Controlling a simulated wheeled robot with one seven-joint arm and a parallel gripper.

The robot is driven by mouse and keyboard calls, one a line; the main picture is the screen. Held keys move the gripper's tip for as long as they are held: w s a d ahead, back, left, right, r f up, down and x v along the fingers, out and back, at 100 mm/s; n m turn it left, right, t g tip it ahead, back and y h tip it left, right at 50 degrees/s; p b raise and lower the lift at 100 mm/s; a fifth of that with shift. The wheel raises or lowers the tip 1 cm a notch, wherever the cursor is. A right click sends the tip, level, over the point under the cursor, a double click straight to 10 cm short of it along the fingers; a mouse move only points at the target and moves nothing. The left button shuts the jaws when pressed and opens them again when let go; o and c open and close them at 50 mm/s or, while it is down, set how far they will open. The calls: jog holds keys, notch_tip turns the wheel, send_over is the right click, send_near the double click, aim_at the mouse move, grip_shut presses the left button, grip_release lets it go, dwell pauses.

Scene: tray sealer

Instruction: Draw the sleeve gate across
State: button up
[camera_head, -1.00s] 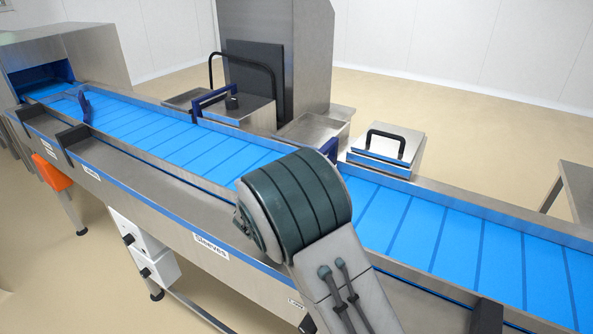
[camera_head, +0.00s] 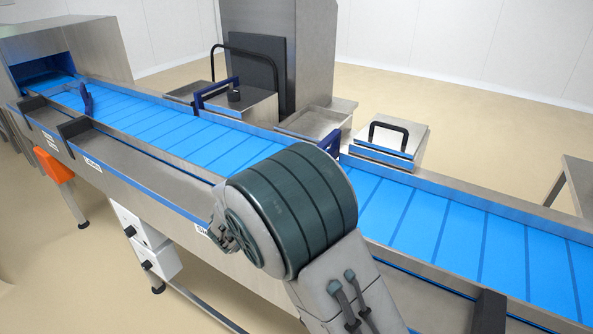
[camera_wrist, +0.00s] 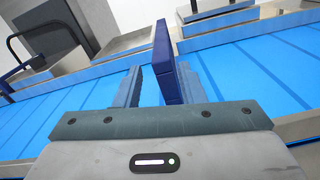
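A dark blue upright gate plate (camera_head: 331,143) stands at the far edge of the blue conveyor belt, just beyond my arm. I take it to be the sleeve gate, though its label cannot be read. In the wrist view the plate (camera_wrist: 163,52) stands between the two fingers of my gripper (camera_wrist: 160,78). The fingers are open, with a visible gap on the left of the plate; the right finger is close to it, and contact cannot be told. In the head view my gripper is hidden behind my arm.
Two other dark blue gates stand farther left: one (camera_head: 86,99) over the belt, one (camera_head: 217,91) at the far edge. A black-handled metal box (camera_head: 375,158) and an open metal tray (camera_head: 318,121) sit beyond the belt. The belt (camera_head: 450,230) is clear on the right.

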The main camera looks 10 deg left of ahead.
jog(key=v, duration=0.6)
jog(key=shift+s+a+b, duration=0.1)
jog(key=shift+s+b, duration=0.05)
jog(key=shift+b, duration=0.15)
jog(key=shift+a, duration=0.1)
